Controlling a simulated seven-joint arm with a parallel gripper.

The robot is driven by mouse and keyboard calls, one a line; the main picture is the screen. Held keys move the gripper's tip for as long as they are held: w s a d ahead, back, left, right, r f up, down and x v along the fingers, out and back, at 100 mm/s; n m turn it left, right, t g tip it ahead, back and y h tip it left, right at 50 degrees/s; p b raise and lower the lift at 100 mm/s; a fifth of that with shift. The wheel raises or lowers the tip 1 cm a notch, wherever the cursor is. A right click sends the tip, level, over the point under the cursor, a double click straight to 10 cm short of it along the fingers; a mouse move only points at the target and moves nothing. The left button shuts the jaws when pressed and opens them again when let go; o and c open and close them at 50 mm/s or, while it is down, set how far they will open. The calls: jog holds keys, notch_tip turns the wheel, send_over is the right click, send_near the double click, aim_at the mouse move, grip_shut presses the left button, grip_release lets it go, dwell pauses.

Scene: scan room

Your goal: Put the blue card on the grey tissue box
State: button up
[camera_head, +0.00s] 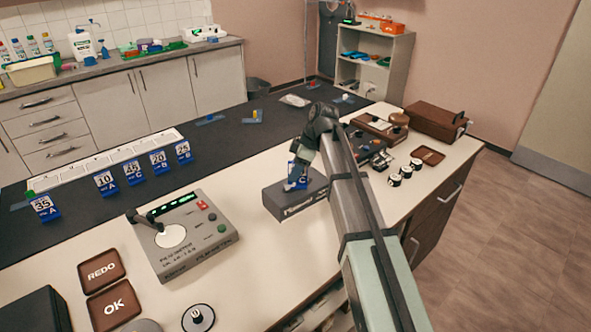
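The grey tissue box (285,208) stands on the white counter right of the film meter. A blue card (301,179) with a white face and the letter C is upright at the top of the box. My gripper (304,160) is at the card's upper edge, reaching down from the right. The fingertips are small and partly hidden, so I cannot tell whether they grip the card or whether it rests on the box. Other blue cards stand in a row at the left: 35 A (44,207), 10 A (106,183), 45 C (134,172), 20 B (158,162) and 25 B (183,152).
The grey film meter (190,240) stands left of the box. REDO (101,270) and OK (114,305) plates lie at front left. Dark devices (372,150), small black-and-white knobs (394,180) and a brown case (433,119) lie to the right. A white strip (105,160) runs behind the cards.

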jog(key=shift+r, duration=0.1)
jog(key=v, duration=1.2)
